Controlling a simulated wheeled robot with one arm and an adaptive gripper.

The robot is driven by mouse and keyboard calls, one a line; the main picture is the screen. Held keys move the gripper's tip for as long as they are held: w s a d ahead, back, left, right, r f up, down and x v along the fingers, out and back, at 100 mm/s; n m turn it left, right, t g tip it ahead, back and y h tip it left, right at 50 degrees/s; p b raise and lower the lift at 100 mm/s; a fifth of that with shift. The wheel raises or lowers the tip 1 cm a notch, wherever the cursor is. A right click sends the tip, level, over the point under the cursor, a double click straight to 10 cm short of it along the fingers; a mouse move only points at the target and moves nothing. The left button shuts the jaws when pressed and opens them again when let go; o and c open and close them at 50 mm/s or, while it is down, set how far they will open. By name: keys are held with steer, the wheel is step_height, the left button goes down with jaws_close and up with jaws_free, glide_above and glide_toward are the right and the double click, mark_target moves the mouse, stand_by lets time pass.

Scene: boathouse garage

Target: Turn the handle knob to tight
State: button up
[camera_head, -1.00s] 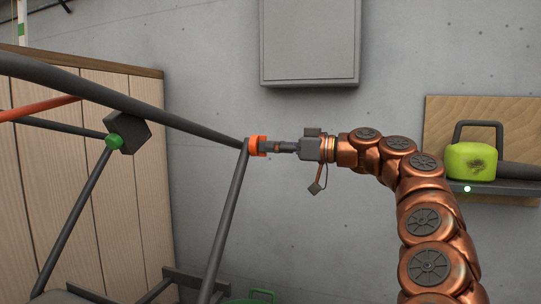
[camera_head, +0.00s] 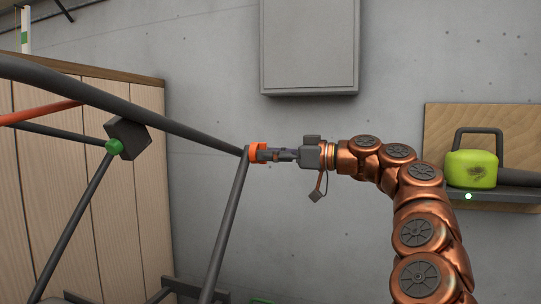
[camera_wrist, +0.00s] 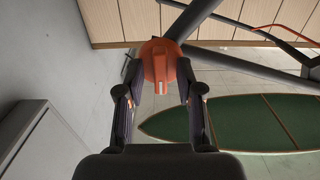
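The orange handle knob (camera_head: 256,152) sits at the joint of a dark tubular frame (camera_head: 232,215). In the wrist view the knob (camera_wrist: 160,68) is rounded, with a raised grip ridge and a small pale mark at its near end. My gripper (camera_wrist: 160,72) points straight at it, with one finger on each side of the knob. The fingers stand apart and look open; whether the tips touch the knob is hard to tell. In the head view my gripper (camera_head: 272,154) reaches the knob from the right, level with it.
A grey wall cabinet (camera_head: 310,45) hangs above my gripper. Another frame joint has a green knob (camera_head: 114,147). A green board (camera_wrist: 235,122) lies below. Wood panelling (camera_head: 60,195) stands at the left.

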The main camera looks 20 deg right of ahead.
steer(key=shift+d, duration=0.15)
steer(key=v, duration=1.1)
steer(key=shift+s+d, duration=0.25)
